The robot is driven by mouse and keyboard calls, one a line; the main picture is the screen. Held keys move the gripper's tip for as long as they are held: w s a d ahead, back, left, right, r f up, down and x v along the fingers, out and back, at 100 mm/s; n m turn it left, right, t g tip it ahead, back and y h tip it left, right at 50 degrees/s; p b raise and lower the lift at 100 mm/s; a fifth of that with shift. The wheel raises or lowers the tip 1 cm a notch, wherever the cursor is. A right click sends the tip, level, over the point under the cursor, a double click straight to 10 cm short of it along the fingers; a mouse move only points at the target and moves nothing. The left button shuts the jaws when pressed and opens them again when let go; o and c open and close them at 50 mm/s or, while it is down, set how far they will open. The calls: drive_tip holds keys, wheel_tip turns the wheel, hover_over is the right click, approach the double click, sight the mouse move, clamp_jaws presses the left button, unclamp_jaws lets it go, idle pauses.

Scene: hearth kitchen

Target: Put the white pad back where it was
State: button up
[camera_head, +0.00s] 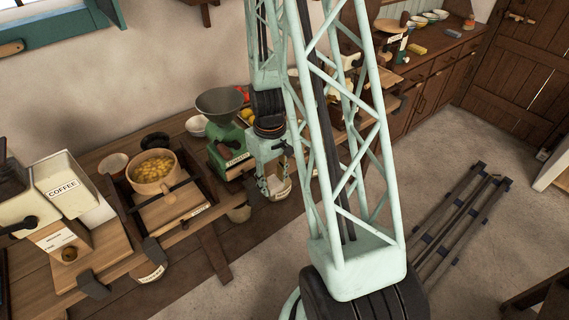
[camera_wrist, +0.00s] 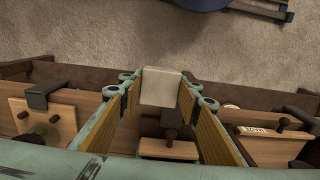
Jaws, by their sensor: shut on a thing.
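The white pad (camera_wrist: 162,87) is a pale, off-white block between the fingertips of my gripper (camera_wrist: 160,92) in the wrist view. My gripper is shut on it, with a finger against each side. It is held over the front edge of the wooden counter, with the floor beyond. The pad is hard to tell apart there, partly hidden by the fingers.
Small wooden boards with knobs flank my gripper in the wrist view.

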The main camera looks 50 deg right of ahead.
drive_tip(key=shift+s+d, duration=0.25)
drive_tip(key=shift+d, duration=0.2)
drive_tip(key=shift+w, duration=0.1)
idle(0.4)
hover_over(273, 165)
drive_tip(key=s+a, duration=0.1)
drive_tip(key=shift+s+f, duration=0.1)
drive_tip(key=shift+f, duration=0.6)
drive_tip(key=shift+w+d, duration=0.5)
drive_tip(key=shift+w, duration=0.15)
drive_tip(key=shift+f, duration=1.6)
drive_tip(key=shift+f+b, duration=0.3)
